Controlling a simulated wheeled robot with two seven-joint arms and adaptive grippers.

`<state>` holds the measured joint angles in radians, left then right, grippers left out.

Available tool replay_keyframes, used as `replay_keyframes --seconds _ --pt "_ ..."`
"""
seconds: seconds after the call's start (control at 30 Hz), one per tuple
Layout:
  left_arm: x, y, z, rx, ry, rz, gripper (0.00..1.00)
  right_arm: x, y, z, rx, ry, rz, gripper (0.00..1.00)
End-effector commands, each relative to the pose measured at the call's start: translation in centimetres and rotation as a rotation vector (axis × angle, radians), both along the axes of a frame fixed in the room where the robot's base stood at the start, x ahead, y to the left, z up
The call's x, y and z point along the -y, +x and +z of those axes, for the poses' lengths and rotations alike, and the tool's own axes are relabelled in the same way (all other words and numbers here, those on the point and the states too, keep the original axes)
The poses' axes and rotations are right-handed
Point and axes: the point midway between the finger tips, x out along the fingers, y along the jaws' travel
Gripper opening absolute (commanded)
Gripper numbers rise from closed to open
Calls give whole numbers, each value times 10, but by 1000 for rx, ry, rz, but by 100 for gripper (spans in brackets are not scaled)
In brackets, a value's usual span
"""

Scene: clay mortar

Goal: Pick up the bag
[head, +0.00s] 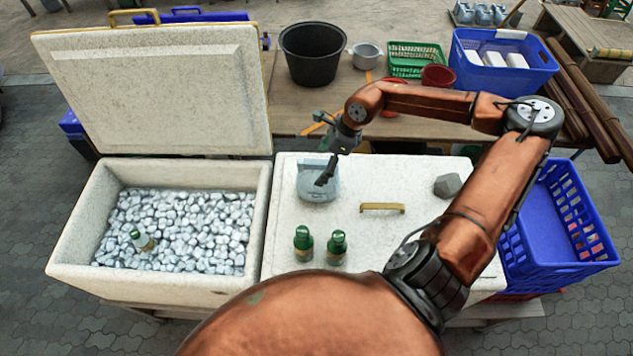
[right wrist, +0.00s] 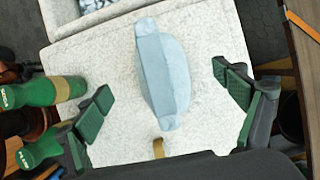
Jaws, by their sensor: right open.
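The bag (head: 318,184) is a small pale blue-grey pouch. It stands on the closed white lid (head: 360,235) of the cooler's right half. My right gripper (head: 325,170) is above and partly in front of the bag in the head view. In the right wrist view the bag (right wrist: 162,75) lies between the two spread green-padded fingers (right wrist: 170,105), with clear space on both sides. The right gripper is open and empty and touches nothing that I can see. My left gripper is not in view.
Two green bottles (head: 303,243) (head: 337,247) stand in front of the bag. A brass handle (head: 382,208) and a grey stone (head: 447,185) are to its right. An open ice compartment (head: 180,228) lies left. Blue crates (head: 560,225) stand right, and a black bucket (head: 312,53) behind.

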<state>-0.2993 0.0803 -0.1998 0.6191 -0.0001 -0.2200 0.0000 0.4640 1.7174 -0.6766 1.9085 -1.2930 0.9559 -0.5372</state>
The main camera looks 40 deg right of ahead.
Motion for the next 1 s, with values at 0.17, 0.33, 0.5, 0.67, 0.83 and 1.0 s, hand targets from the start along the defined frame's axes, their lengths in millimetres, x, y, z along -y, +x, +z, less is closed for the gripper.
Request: replay_keyframes --seconds 0.17,0.33,0.5,0.67,0.83,1.0 --pt "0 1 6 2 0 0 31 -10 7 -16 1 6 6 89" --pt "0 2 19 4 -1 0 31 -17 12 -36 -1 9 5 89" --pt "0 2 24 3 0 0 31 -21 17 -57 2 9 3 89" --pt "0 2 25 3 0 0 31 -22 18 -64 2 6 1 89" --pt "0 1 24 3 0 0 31 -21 18 -64 2 7 0 88" --pt "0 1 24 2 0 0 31 -21 17 -64 2 7 0 76"
